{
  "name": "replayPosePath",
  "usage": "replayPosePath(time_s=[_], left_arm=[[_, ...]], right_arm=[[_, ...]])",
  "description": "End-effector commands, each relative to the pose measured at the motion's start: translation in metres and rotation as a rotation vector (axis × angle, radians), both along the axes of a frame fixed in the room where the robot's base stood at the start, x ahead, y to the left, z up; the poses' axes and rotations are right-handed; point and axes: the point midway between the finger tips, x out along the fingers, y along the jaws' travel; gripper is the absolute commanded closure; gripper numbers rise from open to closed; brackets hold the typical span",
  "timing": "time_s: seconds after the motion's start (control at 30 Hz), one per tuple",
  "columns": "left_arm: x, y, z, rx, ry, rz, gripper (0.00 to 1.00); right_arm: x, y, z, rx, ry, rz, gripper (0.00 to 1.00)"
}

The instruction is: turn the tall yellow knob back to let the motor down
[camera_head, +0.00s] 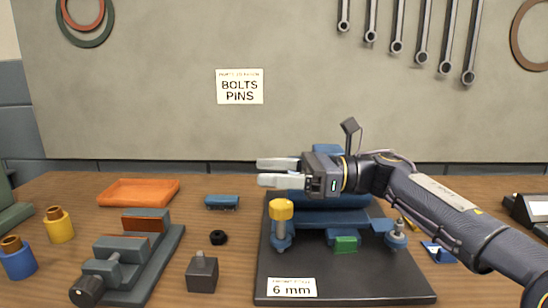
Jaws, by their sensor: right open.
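The tall yellow knob (281,209) stands upright on a blue-grey post at the left side of a dark base plate (345,285). A blue casing (340,217), perhaps with the motor, sits on the plate behind it, partly hidden by my right gripper (260,172). The right gripper is open and empty, its fingers pointing left. In the picture it is above the knob and apart from it; how far behind it is I cannot tell. A green block (345,244) sits at the casing's front. My left gripper is out of view.
A grey vise (125,260), a dark block (202,273) and a black ring (218,237) lie left of the plate. An orange tray (138,192) and a small blue part (222,202) are farther back. Yellow (60,228) and blue (18,262) cylinders stand far left.

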Motion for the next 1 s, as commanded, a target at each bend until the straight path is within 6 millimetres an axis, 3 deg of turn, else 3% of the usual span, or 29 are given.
replayPosePath(time_s=[0.1, 0.3, 0.5, 0.93, 1.0], left_arm=[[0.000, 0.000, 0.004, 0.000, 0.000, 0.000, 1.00], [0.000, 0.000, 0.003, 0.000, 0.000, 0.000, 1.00], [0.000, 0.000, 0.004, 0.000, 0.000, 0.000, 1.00], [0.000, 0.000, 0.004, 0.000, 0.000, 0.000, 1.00], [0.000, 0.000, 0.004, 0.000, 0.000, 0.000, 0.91]], right_arm=[[-0.023, 0.000, 0.023, -0.001, -0.003, 0.002, 0.35], [-0.066, -0.002, 0.040, -0.001, -0.002, 0.000, 0.35], [-0.094, -0.002, 0.052, -0.001, -0.001, 0.001, 0.35], [-0.104, -0.002, 0.056, 0.000, 0.002, 0.001, 0.35], [-0.104, -0.002, 0.056, -0.001, 0.001, 0.001, 0.35]])
